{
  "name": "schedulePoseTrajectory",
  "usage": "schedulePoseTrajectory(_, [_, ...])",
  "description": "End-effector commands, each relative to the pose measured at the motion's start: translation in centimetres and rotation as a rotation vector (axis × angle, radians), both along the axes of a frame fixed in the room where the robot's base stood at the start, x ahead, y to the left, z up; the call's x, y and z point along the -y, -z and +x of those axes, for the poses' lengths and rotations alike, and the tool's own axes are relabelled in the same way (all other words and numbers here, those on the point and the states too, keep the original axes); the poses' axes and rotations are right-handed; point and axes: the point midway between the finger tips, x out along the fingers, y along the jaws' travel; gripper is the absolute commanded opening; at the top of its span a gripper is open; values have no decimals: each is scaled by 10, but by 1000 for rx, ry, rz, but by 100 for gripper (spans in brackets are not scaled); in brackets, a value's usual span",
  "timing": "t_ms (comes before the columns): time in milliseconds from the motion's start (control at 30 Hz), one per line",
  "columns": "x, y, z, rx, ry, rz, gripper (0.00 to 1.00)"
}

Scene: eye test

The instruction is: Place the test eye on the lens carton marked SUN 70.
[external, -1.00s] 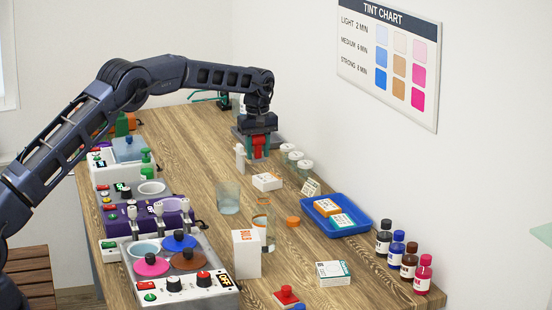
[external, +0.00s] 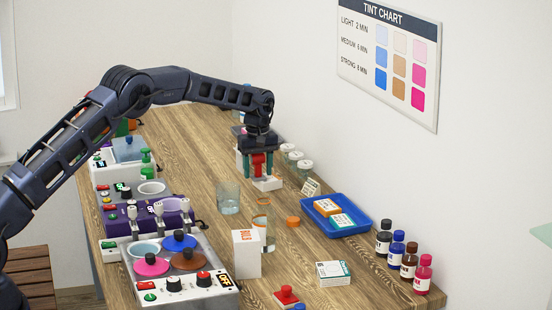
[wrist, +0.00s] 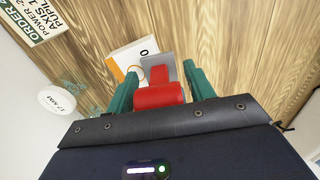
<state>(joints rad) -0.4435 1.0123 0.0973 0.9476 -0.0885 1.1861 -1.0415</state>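My gripper (external: 259,173) points down with its two teal fingers on either side of a red piece with a grey end, which I take to be the test eye (external: 258,161). In the wrist view the test eye (wrist: 160,96) sits between the fingers (wrist: 161,74). A small white carton (external: 267,184) lies on the table right under the gripper. In the wrist view the carton (wrist: 125,58) shows an orange edge and a "0"; the rest of its marking is hidden. I cannot tell whether the test eye touches it.
White-lidded jars (external: 304,165) and a small sign (external: 310,187) stand to the right. A blue tray (external: 352,231) holds two cartons. A tinting machine (external: 200,290) is front left.

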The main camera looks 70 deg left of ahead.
Motion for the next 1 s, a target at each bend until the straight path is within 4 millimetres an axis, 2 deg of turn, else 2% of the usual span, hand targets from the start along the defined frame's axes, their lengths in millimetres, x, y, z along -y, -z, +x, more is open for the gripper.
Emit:
schedulePoseTrajectory(333, [0,-2,0,0,0,0,60])
schedulePoseTrajectory(467, [0,-11,0,1,0,1,60])
schedulePoseTrajectory(900, [0,-91,0,2,0,2,60])
schedulePoseTrajectory(1000, [0,-105,0,1,0,1,60])
